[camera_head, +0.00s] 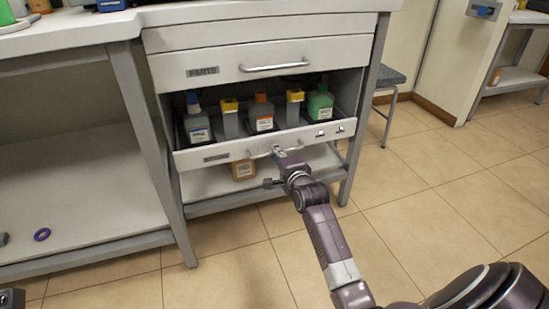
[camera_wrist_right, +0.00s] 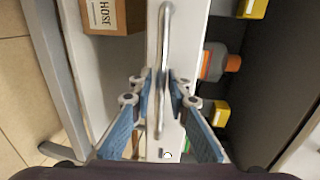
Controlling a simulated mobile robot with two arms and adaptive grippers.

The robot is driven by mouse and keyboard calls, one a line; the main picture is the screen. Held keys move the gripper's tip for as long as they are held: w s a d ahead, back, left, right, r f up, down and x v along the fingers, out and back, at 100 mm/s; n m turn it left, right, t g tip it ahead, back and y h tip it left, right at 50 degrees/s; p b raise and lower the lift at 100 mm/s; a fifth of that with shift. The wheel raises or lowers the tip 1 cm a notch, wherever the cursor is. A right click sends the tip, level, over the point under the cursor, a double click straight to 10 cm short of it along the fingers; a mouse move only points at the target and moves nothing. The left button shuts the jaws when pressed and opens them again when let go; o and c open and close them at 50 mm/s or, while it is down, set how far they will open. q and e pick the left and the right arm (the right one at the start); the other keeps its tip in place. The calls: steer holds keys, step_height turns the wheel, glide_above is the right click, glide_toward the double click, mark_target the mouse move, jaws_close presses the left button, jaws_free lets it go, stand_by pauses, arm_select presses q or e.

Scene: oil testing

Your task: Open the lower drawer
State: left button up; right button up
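The lower drawer (camera_head: 217,154) is pulled out beneath the shut upper drawer (camera_head: 228,66). It holds several bottles with blue, yellow, orange and green caps. Its metal handle (camera_wrist_right: 164,40) runs up the middle of the right wrist view. My right gripper (camera_wrist_right: 160,75) has a blue-padded finger on each side of this handle, with the tips closed in around the bar. In the head view my right gripper (camera_head: 277,155) is at the drawer front, its fingertips small and partly hidden. A dark piece at the bottom left corner of the head view may be my left gripper; its fingers do not show.
An orange-brown box (camera_head: 243,169) stands on the shelf below the drawer; it also shows in the wrist view (camera_wrist_right: 112,15). A purple ring (camera_head: 41,234) lies on the left lower shelf. A stool (camera_head: 388,78) stands behind the cabinet's right side. The tiled floor at right is clear.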

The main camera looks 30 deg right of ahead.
steer(key=shift+w+f, duration=0.1)
steer(key=shift+w, duration=0.25)
steer(key=shift+c, duration=0.4)
jaws_close()
